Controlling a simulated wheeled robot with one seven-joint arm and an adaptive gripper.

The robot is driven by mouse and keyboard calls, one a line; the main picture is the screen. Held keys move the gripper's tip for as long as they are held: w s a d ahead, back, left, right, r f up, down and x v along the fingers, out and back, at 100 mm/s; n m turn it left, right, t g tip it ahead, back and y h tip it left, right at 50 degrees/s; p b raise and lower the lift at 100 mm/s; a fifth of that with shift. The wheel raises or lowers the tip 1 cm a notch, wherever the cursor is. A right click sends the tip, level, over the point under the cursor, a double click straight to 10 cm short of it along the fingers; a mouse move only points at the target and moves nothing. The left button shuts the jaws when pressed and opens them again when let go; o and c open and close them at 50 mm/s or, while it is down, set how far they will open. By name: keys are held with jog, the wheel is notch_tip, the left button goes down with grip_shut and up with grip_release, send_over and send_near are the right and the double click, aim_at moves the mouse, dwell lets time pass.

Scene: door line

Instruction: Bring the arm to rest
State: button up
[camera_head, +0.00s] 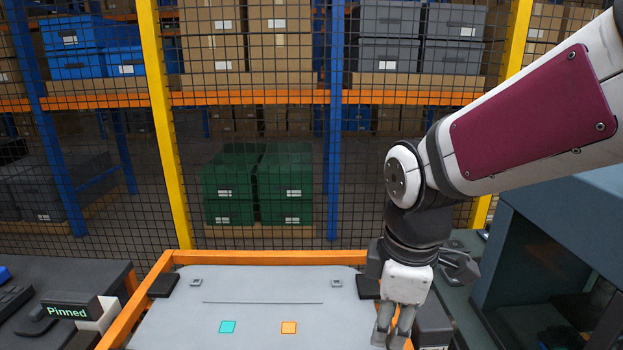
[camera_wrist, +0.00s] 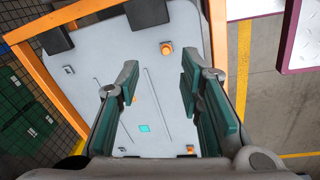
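My arm reaches in from the upper right in the head view, and its elbow bends down to my gripper (camera_head: 392,338). The gripper points downward at the right side of a grey panel (camera_head: 255,300) in an orange frame. In the wrist view my gripper (camera_wrist: 160,78) has its two green-padded fingers apart, with nothing between them. The panel (camera_wrist: 180,85) lies beyond the fingers. I cannot judge the gap between fingertips and panel.
The panel carries a teal square (camera_head: 227,327) and an orange square (camera_head: 289,328). A dark cabinet (camera_head: 560,230) stands right. Mesh fencing with a yellow post (camera_head: 165,120) and shelves of boxes is behind.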

jog(key=s+d+r+m+t, duration=0.3)
jog(key=s+d+r+m, duration=0.4)
jog(key=m, duration=0.8)
jog(key=s, duration=0.3)
jog(key=shift+d+r+t, duration=0.3)
jog(key=shift+d+t, duration=0.05)
jog(key=shift+t, duration=0.05)
jog(key=shift+s+a, duration=0.15)
